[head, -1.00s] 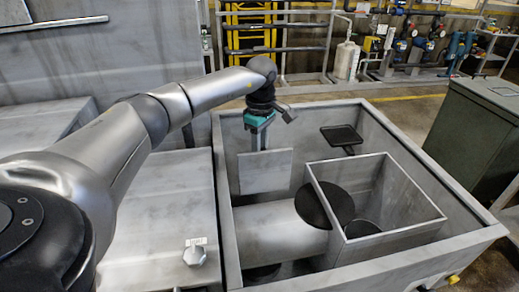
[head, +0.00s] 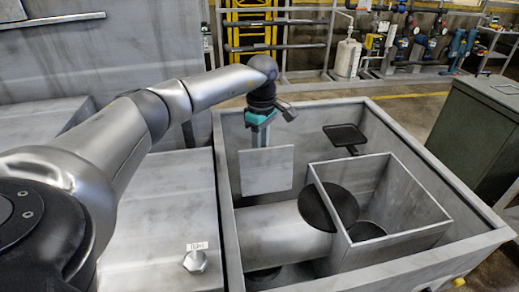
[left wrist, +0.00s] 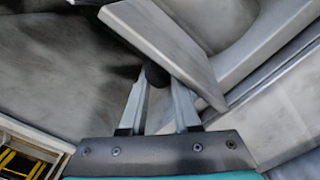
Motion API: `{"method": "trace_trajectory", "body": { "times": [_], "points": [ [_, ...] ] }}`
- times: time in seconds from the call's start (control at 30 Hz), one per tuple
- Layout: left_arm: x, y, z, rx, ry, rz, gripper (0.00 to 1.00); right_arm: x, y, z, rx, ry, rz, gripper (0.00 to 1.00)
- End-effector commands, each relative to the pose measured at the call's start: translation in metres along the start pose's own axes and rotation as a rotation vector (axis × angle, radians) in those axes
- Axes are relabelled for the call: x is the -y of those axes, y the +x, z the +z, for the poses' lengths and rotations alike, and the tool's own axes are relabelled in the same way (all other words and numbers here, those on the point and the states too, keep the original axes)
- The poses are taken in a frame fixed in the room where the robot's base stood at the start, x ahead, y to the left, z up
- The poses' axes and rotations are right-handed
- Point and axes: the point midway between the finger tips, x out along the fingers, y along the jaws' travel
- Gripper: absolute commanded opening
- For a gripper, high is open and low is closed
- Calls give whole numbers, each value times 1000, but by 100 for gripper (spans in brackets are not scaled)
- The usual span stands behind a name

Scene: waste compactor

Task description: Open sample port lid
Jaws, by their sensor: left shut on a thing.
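A flat grey square plate (head: 266,170), which looks like the sample port lid, stands upright inside the open grey bin, above a grey cylinder. My left gripper (head: 259,140) reaches down just behind the plate's top edge. In the left wrist view, its fingers (left wrist: 158,95) are shut on a dark round knob (left wrist: 156,75), beside the grey plate (left wrist: 165,45). The plate partly hides the knob, and the fingertips are hidden in the head view. My right gripper is not in view.
The bin's walls (head: 231,200) surround the work area. A grey open-topped box (head: 405,205) stands in its right part, beside a dark disc (head: 328,207) on the cylinder (head: 285,232). A black square plate (head: 345,134) is near the back wall. A hex bolt (head: 195,262) is on the left cover.

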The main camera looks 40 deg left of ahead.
Motion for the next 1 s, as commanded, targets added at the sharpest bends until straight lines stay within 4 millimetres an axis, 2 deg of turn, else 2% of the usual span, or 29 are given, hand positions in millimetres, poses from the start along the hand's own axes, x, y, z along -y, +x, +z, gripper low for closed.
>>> {"method": "trace_trajectory", "body": {
  "times": [0.03,0.07,0.37,1.0],
  "points": [
    [-5,7,1,-6,4,20,0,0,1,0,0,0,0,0],
    [-5,7,1,-6,4,20,34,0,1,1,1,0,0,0],
    [-4,7,1,-7,4,18,68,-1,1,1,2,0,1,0],
    [-5,0,0,-1,-1,24,69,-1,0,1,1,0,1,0]
  ]
}}
